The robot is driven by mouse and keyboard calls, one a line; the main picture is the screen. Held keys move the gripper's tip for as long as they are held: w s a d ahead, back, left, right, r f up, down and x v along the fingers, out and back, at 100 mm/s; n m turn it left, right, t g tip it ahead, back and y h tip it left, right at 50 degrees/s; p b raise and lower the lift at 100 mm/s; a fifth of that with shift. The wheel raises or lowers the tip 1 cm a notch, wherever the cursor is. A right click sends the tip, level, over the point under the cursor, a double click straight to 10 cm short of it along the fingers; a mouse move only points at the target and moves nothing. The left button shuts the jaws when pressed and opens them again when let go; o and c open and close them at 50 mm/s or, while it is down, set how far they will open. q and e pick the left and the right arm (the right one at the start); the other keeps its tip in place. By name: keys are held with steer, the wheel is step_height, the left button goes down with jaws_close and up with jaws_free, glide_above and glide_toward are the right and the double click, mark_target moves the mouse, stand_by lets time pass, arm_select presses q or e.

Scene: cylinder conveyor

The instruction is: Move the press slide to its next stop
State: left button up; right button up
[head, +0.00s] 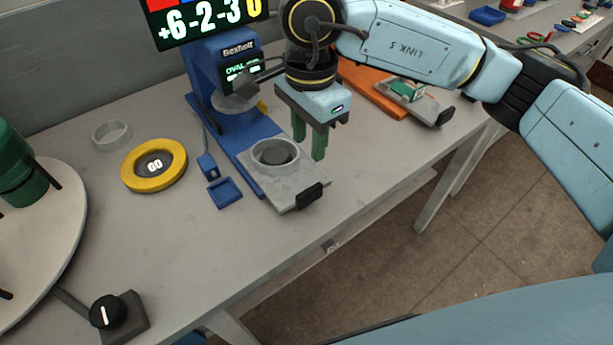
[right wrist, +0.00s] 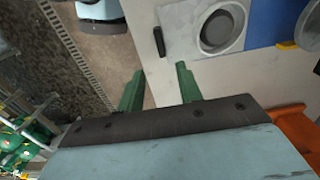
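The press slide (head: 291,189) is a grey plate with a raised ring-shaped nest (head: 274,155) and a black handle (head: 310,195) at its front end. It lies at the front of the blue press (head: 209,78), drawn out from under the press head. My right gripper (head: 308,149) is beside the nest, above the table. Its green fingers are apart with nothing between them. In the right wrist view the fingers (right wrist: 158,78) point toward the table edge, and the black handle (right wrist: 159,41) and slide plate (right wrist: 183,34) are beyond them. My left gripper is not in view.
A yellow ring button marked GO (head: 153,165), a blue tray (head: 225,192) and a grey ring (head: 111,135) are left of the press. A black knob (head: 107,312) and a white turntable (head: 62,213) are farther left. An orange-based station (head: 371,91) stands right.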

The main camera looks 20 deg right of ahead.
mark_target(309, 190)
step_height(309, 190, down, 13)
steer(key=shift+d+f, duration=0.1)
stand_by(0.3)
jaws_close()
